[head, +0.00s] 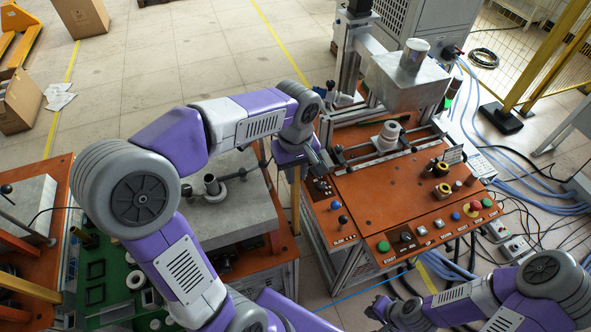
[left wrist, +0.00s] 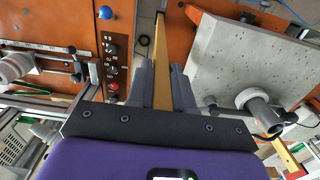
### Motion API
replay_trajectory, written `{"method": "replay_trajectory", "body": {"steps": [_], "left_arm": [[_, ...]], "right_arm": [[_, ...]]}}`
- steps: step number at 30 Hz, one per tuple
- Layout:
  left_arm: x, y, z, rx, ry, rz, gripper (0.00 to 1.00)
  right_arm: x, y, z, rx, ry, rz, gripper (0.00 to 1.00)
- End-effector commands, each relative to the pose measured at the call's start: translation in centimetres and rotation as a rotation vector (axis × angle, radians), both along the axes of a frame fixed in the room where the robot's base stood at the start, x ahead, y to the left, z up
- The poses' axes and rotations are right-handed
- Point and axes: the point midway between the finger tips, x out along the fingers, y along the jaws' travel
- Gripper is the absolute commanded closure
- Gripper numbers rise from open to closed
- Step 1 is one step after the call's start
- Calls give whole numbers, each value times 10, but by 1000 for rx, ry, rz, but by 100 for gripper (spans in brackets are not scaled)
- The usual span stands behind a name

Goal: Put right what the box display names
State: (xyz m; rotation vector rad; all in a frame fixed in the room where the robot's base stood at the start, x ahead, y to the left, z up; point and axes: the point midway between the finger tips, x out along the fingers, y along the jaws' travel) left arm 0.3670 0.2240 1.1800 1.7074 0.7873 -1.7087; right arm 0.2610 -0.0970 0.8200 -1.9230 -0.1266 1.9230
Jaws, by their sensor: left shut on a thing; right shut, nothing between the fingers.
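The orange control panel (head: 375,215) carries several buttons, knobs and a red stop button (head: 475,205). A small white plate (head: 452,155) stands on it, its writing too small to read. I cannot make out any box display. My left gripper (head: 318,162) is at the panel's left edge. In the left wrist view its fingers (left wrist: 162,92) flank a yellow bar (left wrist: 161,62) and seem shut on it; the contact is partly hidden. Knobs (left wrist: 112,50) and a red button (left wrist: 114,86) lie left of the fingers. My right gripper (head: 376,308) is shut and empty below the panel.
A metal box (head: 400,80) on a column stands behind the panel. Blue cables (head: 535,190) and small button boxes (head: 515,248) lie at the right. The floor behind is mostly clear.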

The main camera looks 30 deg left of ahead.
Motion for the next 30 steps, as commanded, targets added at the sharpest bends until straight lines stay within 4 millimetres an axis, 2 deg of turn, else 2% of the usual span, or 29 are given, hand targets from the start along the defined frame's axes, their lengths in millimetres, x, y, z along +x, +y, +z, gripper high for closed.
{"method": "replay_trajectory", "body": {"steps": [30], "left_arm": [[0, 0, -32, 0, 0, 0, 100]], "right_arm": [[0, 0, -24, 0, 0, 0, 100]]}}
